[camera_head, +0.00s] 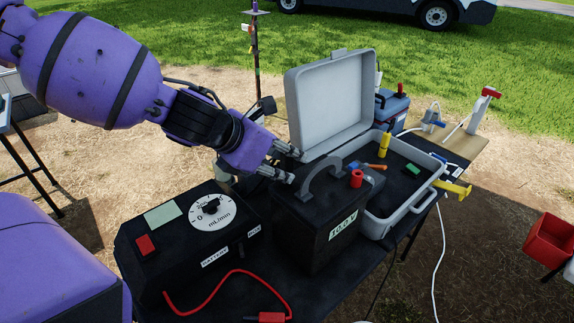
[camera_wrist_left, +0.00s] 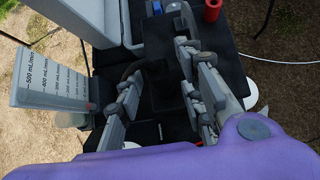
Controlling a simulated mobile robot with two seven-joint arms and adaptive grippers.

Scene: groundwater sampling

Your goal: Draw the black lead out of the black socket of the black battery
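The black battery (camera_head: 325,225) stands on the dark table, with a grey handle (camera_head: 318,180) and a voltage label on its front. A red cylindrical piece (camera_head: 356,178) sits on its top, and it also shows in the left wrist view (camera_wrist_left: 212,10). My left gripper (camera_head: 292,165) is at the back left of the battery top, beside the handle. Its fingers are apart in the left wrist view (camera_wrist_left: 160,62), with dark shapes between and below them. I cannot clearly tell the black lead or black socket from these dark surfaces. My right gripper is out of view.
A black pump box (camera_head: 190,235) with a dial stands left of the battery. A red lead (camera_head: 220,280) lies in front. An open grey case (camera_head: 408,215) with small tools stands right, its lid (camera_head: 330,95) raised behind. A graduated scale (camera_wrist_left: 50,85) stands left in the wrist view.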

